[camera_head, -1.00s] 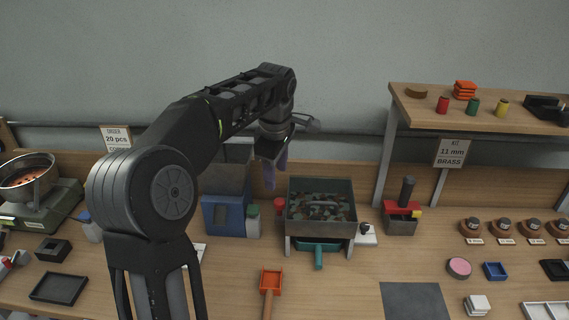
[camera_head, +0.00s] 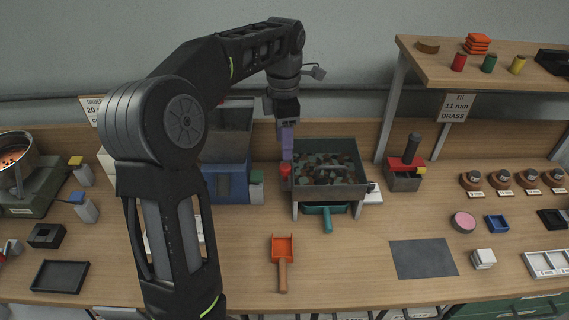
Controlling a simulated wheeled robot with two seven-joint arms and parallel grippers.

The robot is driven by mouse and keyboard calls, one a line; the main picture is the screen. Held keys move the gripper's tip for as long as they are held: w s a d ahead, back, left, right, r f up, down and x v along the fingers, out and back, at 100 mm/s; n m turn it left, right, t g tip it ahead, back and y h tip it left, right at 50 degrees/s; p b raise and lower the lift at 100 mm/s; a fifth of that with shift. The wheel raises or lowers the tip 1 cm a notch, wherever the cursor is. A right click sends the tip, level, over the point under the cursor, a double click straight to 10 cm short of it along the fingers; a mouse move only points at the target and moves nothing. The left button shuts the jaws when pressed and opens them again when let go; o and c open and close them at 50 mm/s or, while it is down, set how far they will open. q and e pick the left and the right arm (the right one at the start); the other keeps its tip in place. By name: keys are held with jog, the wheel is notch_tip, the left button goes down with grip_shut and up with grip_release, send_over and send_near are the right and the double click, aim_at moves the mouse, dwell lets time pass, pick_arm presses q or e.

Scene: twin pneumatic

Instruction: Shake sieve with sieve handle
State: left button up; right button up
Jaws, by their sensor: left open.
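The sieve (camera_head: 335,188) is a grey open-topped box on legs, filled with mixed small pieces, on the bench right of centre. A red knob (camera_head: 285,171) sticks out at its left side and looks like the sieve handle. My left gripper (camera_head: 287,150) points down with purplish fingers directly above the red knob. Its fingers are open, seen nearly edge-on, and their tips come close to the knob; I cannot tell whether they touch it. A teal tray (camera_head: 326,211) with a handle sits under the sieve. My right gripper is not in view.
A blue machine (camera_head: 226,184) and a green-capped jar (camera_head: 257,187) stand close left of the sieve. An orange scoop (camera_head: 283,248) lies in front. A red-topped block tool (camera_head: 405,175) stands to the right, under a shelf (camera_head: 480,70). The grey mat (camera_head: 423,259) is bare.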

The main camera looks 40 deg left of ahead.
aim_at(285, 166)
pick_arm(q)
notch_tip(285, 166, down, 8)
jog(key=shift+s+d+r, duration=0.1)
jog(key=shift+s+r, duration=0.05)
dwell(0.3)
jog(key=shift+c, duration=0.2)
grip_shut()
jog(key=shift+r, duration=0.1)
dwell(1.0)
